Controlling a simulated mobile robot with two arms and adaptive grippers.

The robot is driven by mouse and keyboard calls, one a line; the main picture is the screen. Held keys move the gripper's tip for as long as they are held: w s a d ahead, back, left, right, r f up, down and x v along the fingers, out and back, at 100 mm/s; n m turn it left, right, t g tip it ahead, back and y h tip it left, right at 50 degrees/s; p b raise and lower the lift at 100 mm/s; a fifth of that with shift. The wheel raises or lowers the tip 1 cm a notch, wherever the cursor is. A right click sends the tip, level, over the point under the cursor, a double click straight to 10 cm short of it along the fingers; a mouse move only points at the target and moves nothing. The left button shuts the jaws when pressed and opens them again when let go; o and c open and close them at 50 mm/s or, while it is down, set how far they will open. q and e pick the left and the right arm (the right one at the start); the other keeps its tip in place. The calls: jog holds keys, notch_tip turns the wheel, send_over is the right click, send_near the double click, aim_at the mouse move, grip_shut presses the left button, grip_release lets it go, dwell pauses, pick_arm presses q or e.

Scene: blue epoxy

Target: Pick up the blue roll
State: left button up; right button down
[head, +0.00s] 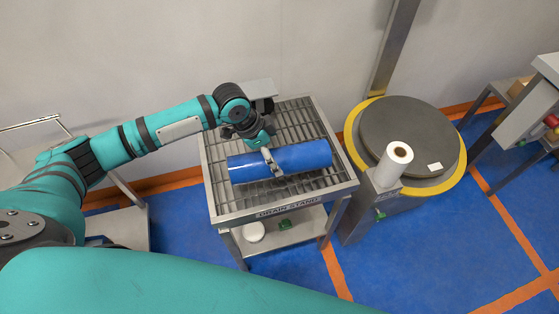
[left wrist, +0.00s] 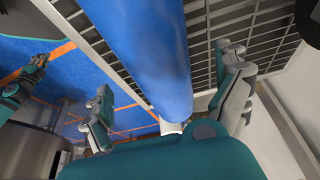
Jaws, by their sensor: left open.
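The blue roll (head: 305,157) lies on its side across the slatted top of the drain stand (head: 218,187). My left gripper (head: 272,163) is above the middle of the roll, with its fingers coming down over it. In the left wrist view the blue roll (left wrist: 150,45) runs between the two open fingers of my left gripper (left wrist: 170,98), one finger on each side. A gap shows between the roll and each finger. My right gripper does not show in the head view.
A round dark platform with a yellow rim (head: 459,165) stands to the right. A small stand with a white roll (head: 392,166) is in front of it. A lower shelf (head: 300,222) holds a white round item and a green item. A wall is behind.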

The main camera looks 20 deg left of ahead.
pick_arm(q)
jog(key=shift+x, duration=2.9)
jog(key=c, duration=1.6)
